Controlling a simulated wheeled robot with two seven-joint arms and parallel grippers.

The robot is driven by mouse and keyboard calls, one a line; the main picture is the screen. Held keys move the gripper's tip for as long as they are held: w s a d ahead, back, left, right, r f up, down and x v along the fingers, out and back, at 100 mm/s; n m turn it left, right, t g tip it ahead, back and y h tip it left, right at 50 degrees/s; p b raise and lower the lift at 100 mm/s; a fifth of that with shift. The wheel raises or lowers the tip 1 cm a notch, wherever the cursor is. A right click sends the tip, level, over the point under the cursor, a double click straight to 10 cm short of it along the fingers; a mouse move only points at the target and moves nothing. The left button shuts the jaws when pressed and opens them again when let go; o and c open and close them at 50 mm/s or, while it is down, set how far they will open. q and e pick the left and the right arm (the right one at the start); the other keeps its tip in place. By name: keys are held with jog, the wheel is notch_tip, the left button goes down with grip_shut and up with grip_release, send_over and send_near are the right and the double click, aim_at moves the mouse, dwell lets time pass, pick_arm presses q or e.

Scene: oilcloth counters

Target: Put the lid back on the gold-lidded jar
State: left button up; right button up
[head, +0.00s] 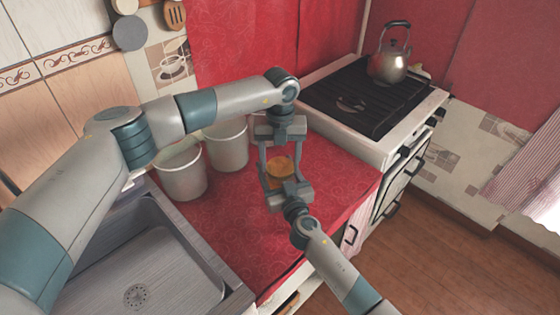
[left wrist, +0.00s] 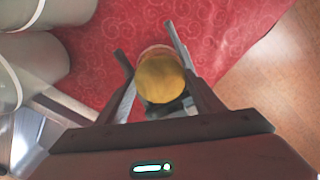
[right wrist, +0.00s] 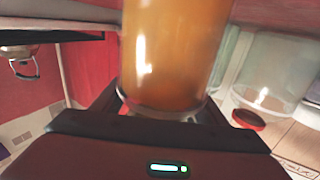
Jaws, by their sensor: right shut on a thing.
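An amber, glossy jar (right wrist: 172,55) fills the middle of the right wrist view, between my right gripper's (head: 284,188) jaws, which are shut on it. A round gold top, which looks like the gold lid (head: 279,168), shows between both grippers in the head view. My left gripper (head: 279,145) reaches in from behind it. In the left wrist view the gold lid (left wrist: 160,78) lies between the left fingers (left wrist: 148,45), which look spread, with a pinkish rim behind it. I cannot tell whether the lid is seated on the jar or whether the left fingers touch it.
White canisters (head: 181,172) stand left of the grippers on the red oilcloth counter (head: 335,185). A sink (head: 135,270) is at the lower left. The stove (head: 365,100) with a kettle (head: 391,62) is at the back right. The red cloth right of the grippers is clear.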

pick_arm(q)
jog(key=m, duration=0.7)
jog(key=shift+m, duration=0.3)
jog(key=m, duration=0.7)
jog(key=o, duration=1.2)
jog(key=shift+o, duration=0.2)
jog(key=shift+r, duration=0.1)
notch_tip(320, 180, up, 12)
